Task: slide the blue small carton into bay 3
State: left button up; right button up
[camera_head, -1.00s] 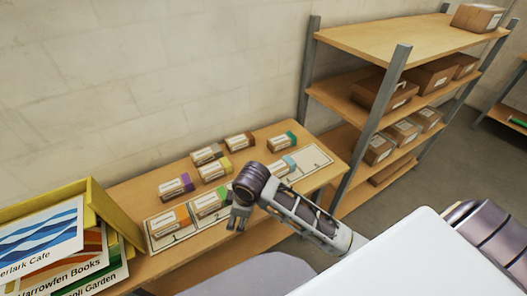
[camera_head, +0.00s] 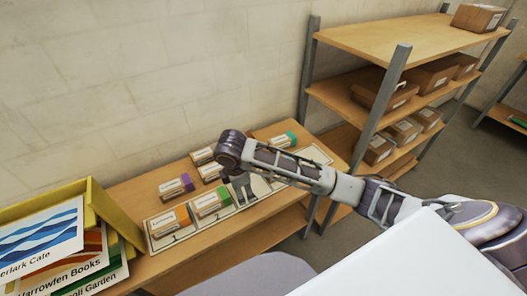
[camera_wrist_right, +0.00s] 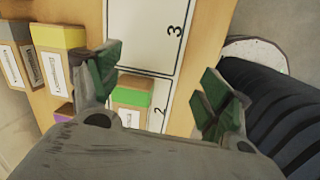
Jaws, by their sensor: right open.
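I cannot see the blue small carton now; my right arm covers the part of the table where a light-blue-ended carton showed earlier. Bay 3 (camera_wrist_right: 145,35) of the white numbered mat (camera_head: 316,153) looks bare in the right wrist view, with its number showing. My right gripper (camera_head: 243,201) is open and empty, pointing down over the mat around bays 2 and 3. In the wrist view its fingers (camera_wrist_right: 160,88) stand wide apart, with a green-ended carton (camera_wrist_right: 130,97) in bay 2 beyond them. My left gripper is not in view.
An orange-ended carton (camera_head: 168,222) sits in bay 1. Behind the mat stand purple-ended (camera_head: 175,187), yellow-ended (camera_wrist_right: 62,60) and teal-ended (camera_head: 283,141) cartons. A yellow bin of signs (camera_head: 105,215) is at left, a shelf rack (camera_head: 375,50) at right.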

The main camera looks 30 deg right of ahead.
jog(key=w+d+r+n+h, duration=0.1)
jog(key=w+d+r, duration=0.1)
jog(key=d, duration=0.3)
jog(key=w+d+r+n+g+h, duration=0.1)
jog(key=w+d+r+h, duration=0.1)
jog(key=d+r, duration=0.3)
jog(key=shift+w+d, duration=0.65)
jog(key=shift+w, duration=0.15)
jog(key=shift+f, duration=0.15)
jog(key=shift+s+b+x, duration=0.2)
jog(key=shift+b+x, duration=0.1)
jog(key=shift+x, duration=6.5)
jog(key=shift+d, duration=0.15)
jog(key=c, duration=1.2)
jog(key=shift+a, duration=0.25)
